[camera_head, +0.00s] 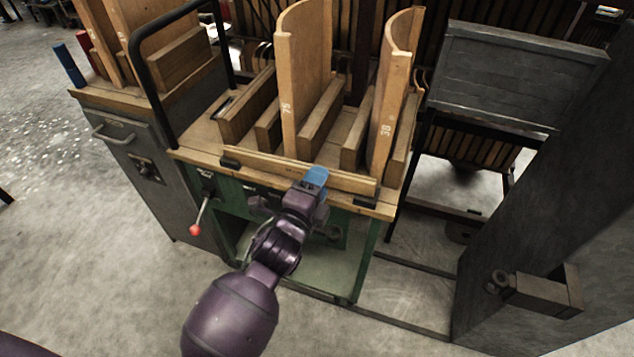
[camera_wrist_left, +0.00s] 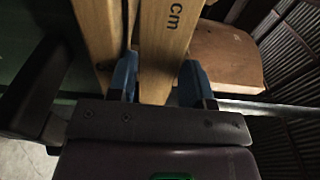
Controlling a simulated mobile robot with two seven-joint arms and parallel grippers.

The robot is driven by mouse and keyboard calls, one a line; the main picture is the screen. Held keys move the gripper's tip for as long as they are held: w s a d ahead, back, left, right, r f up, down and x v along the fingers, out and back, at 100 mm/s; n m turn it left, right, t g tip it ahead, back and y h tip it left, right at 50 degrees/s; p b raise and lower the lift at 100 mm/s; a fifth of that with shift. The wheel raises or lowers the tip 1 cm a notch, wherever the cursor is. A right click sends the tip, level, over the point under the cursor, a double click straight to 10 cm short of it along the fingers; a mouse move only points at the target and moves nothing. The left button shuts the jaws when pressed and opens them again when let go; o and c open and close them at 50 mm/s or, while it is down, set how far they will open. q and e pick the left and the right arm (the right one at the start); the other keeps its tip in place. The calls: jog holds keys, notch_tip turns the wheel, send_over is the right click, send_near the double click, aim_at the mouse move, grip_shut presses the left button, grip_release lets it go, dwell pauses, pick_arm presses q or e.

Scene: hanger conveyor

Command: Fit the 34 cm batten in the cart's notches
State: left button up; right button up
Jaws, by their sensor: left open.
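A long pale wooden batten (camera_head: 300,171) lies along the front edge of the cart top (camera_head: 215,150). A dark bracket, which looks like a notch, sits near its left end (camera_head: 230,163) and another near its right end (camera_head: 365,202). My left gripper (camera_head: 316,179) is at the batten's front, right of its middle, with blue fingertips. In the left wrist view the open fingers (camera_wrist_left: 158,84) stand on either side of a wooden strip marked "cm" (camera_wrist_left: 165,40). Whether the batten is fully seated in the brackets cannot be told. My right gripper is not in view.
Tall curved boards marked 75 (camera_head: 290,80) and 38 (camera_head: 388,110) stand on the cart behind the batten, among wooden blocks. A black tube handle (camera_head: 140,75) rises at the left. A red-knobbed lever (camera_head: 200,215) projects in front. Open floor lies at the left.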

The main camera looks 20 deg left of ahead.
pick_arm(q)
jog(key=shift+s+f, duration=0.2)
jog(key=shift+f, duration=0.75)
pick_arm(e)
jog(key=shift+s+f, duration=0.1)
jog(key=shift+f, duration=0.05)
pick_arm(q)
jog(key=shift+o, duration=0.7)
jog(key=s, duration=0.2)
jog(key=shift+s+a+r+p, duration=0.2)
jog(key=shift+s+p, duration=0.2)
jog(key=s+r+p, duration=0.1)
jog(key=s, duration=0.6)
jog(key=shift+s+a+r, duration=0.2)
jog(key=shift+s+a, duration=0.1)
jog(key=shift+a, duration=0.15)
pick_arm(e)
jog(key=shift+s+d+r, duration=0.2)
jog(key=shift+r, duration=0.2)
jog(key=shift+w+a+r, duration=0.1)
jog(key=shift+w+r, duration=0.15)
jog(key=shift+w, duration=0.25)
